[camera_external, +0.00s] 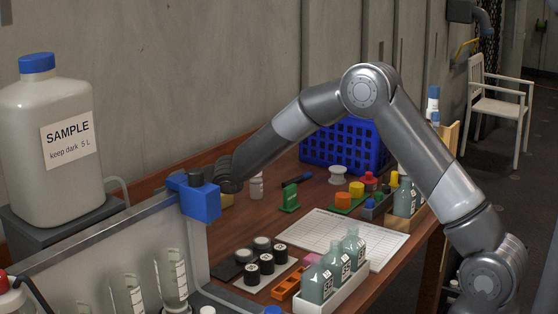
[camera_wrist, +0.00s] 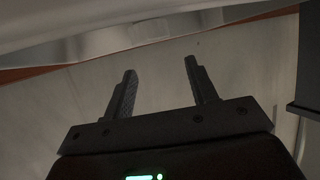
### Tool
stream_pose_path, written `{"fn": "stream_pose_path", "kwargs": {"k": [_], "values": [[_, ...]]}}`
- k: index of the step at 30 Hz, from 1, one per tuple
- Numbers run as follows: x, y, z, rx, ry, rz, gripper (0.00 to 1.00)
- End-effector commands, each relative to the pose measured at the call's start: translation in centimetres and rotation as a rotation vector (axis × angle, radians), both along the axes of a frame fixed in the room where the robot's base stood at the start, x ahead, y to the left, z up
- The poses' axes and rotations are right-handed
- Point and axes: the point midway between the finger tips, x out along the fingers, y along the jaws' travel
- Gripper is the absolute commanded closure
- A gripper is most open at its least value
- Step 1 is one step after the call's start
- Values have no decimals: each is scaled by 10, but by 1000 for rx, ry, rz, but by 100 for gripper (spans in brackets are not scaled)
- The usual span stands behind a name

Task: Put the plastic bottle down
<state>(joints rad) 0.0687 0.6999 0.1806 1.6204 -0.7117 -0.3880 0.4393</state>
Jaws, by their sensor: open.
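My gripper (camera_wrist: 160,68) shows in the wrist view with its two dark fingers apart and nothing between them. In the external view the end of my arm is low over the left part of the table, and the gripper is largely hidden behind a blue block. A large white plastic bottle (camera_external: 48,150) with a blue cap and a SAMPLE label stands upright at the left, apart from my gripper. Several smaller grey-green bottles (camera_external: 320,278) stand in a white tray (camera_external: 345,287) at the front. I cannot tell which is the task's bottle.
The blue block (camera_external: 200,204) sits on the corner of an upright panel (camera_external: 110,262) near my gripper. Black-lidded jars (camera_external: 267,264), a white grid sheet (camera_external: 320,232) and a blue crate (camera_external: 335,148) occupy the table. Bare wood (camera_external: 240,225) shows between the panel and the sheet.

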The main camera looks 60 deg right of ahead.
Motion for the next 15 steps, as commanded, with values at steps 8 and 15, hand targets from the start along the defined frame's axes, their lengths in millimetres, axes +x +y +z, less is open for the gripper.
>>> {"fn": "stream_pose_path", "kwargs": {"k": [8,15], "values": [[-46,-20,22,-2,-1,-1,48],[-73,-30,33,-1,-2,1,48]]}}
